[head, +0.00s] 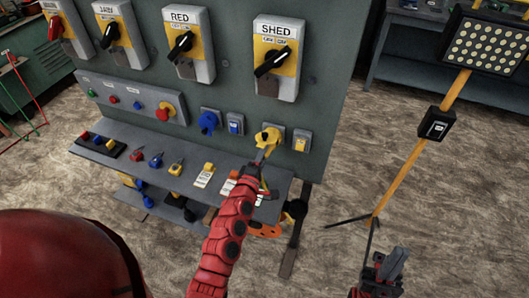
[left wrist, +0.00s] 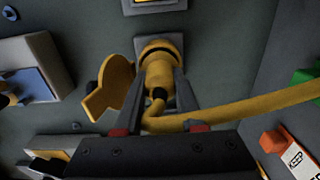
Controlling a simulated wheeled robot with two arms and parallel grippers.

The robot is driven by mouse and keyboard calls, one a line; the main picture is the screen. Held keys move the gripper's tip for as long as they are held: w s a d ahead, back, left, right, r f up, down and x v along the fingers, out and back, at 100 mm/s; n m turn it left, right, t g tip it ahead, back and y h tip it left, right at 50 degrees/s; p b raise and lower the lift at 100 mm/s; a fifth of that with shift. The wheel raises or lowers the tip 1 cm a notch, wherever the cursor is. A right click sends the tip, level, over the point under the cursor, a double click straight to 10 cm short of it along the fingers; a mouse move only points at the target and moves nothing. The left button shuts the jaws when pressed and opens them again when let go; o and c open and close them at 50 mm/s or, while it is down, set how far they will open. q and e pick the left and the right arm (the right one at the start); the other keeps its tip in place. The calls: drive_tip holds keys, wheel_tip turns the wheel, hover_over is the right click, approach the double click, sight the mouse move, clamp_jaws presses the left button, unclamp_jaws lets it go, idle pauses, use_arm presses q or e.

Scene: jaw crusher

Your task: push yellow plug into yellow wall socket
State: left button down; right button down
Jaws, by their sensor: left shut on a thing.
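The yellow wall socket (head: 268,137) is on the grey panel, below the SHED switch. In the left wrist view its yellow ring (left wrist: 160,48) is straight ahead, with the round yellow lid (left wrist: 108,86) swung open to the left. My left gripper (head: 263,156) is at the socket, its fingers shut on the yellow plug (left wrist: 158,74). The plug is in line with the socket and its front meets the ring; how deep it sits is hidden. A yellow cable (left wrist: 250,110) runs from the plug to the right. My right gripper (head: 392,268) is low at the right, away from the panel; its jaw gap is unclear.
A blue socket (head: 208,121) and a blue switch (head: 235,123) are left of the yellow socket; a yellow switch (head: 301,141) is right. Below is a shelf (head: 135,160) with plugs and tags. A lamp stand (head: 405,168) stands on open floor at right.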

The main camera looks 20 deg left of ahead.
use_arm(q)
drive_tip(key=shift+w+b, duration=0.3)
drive_tip(key=shift+w, duration=0.2)
idle(0.5)
drive_tip(key=shift+c, duration=2.2)
unclamp_jaws()
drive_tip(key=s+b, duration=0.5)
drive_tip(key=s, duration=1.2)
drive_tip(key=shift+s+a, duration=0.25)
drive_tip(key=shift+a, duration=0.05)
